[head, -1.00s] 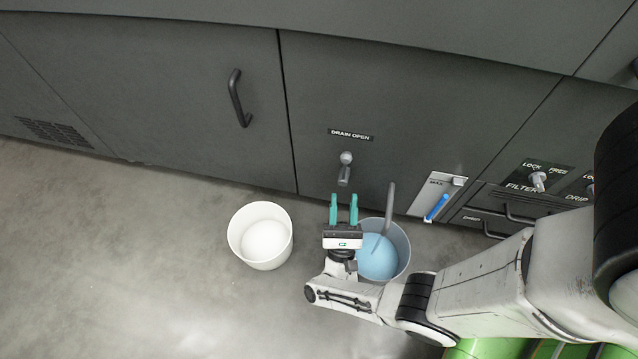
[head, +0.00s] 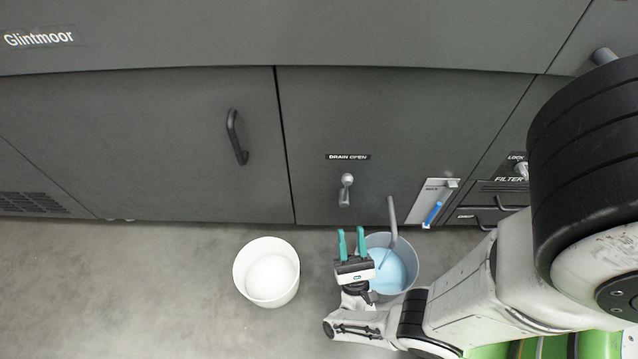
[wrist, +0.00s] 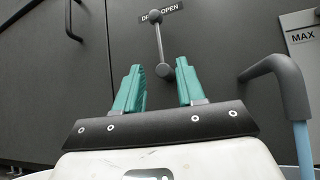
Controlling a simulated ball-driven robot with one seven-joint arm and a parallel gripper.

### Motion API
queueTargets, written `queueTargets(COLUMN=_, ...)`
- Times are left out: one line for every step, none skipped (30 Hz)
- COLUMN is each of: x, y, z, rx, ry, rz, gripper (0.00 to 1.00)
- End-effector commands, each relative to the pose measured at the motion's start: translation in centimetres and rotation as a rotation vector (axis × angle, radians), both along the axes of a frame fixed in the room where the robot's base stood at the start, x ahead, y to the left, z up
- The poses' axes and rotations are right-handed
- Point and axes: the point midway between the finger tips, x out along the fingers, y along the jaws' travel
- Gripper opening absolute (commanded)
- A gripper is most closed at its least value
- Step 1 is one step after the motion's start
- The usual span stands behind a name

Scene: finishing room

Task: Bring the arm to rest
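My gripper (head: 351,243) has two teal fingers that stand apart with nothing between them. In the head view it is in front of the dark cabinet, above and just left of the bucket of blue liquid (head: 411,262), partly covering its rim. In the wrist view the fingers (wrist: 158,88) point toward the cabinet front and the drain lever (wrist: 160,45), which stands beyond them, apart from them. The lever (head: 346,190) hangs under the DRAIN OPEN label (head: 348,157) in the head view.
A white bucket (head: 240,272) with pale contents stands on the floor to the left. A grey hooked pipe (head: 391,225) reaches into the blue bucket. A MAX level gauge (head: 434,205) with a blue column and a door handle (head: 235,137) are on the cabinet. Floor at far left is clear.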

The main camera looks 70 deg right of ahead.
Motion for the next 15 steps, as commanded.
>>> queueTargets(x=0.0, y=0.0, z=0.0, rx=0.0, ry=0.0, rz=0.0, gripper=0.39)
queueTargets(x=0.0, y=0.0, z=0.0, rx=0.0, ry=0.0, rz=0.0, gripper=0.39)
queueTargets(x=0.0, y=0.0, z=0.0, rx=0.0, ry=0.0, rz=0.0, gripper=0.39)
queueTargets(x=0.0, y=0.0, z=0.0, rx=0.0, ry=-0.001, rz=0.001, gripper=0.39)
queueTargets(x=0.0, y=0.0, z=0.0, rx=0.0, ry=0.0, rz=0.0, gripper=0.39)
queueTargets(x=0.0, y=0.0, z=0.0, rx=0.0, ry=-0.001, rz=0.001, gripper=0.39)
queueTargets(x=0.0, y=0.0, z=0.0, rx=0.0, ry=-0.001, rz=0.001, gripper=0.39)
queueTargets(x=0.1, y=0.0, z=0.0, rx=0.0, ry=-0.001, rz=0.001, gripper=0.39)
queueTargets(x=0.4, y=-0.1, z=0.0, rx=0.004, ry=0.01, rz=0.001, gripper=0.39)
queueTargets(x=0.7, y=-0.1, z=0.0, rx=0.007, ry=0.022, rz=0.002, gripper=0.39)
queueTargets(x=1.2, y=-0.2, z=-0.1, rx=0.012, ry=0.041, rz=0.003, gripper=0.39)
queueTargets(x=2.0, y=-0.3, z=-0.1, rx=0.019, ry=0.072, rz=0.005, gripper=0.39)
queueTargets(x=2.7, y=-0.4, z=-0.2, rx=0.025, ry=0.101, rz=0.006, gripper=0.39)
queueTargets(x=3.5, y=-0.5, z=-0.3, rx=0.031, ry=0.136, rz=0.008, gripper=0.39)
queueTargets(x=4.8, y=-0.6, z=-0.5, rx=0.036, ry=0.192, rz=0.014, gripper=0.39)
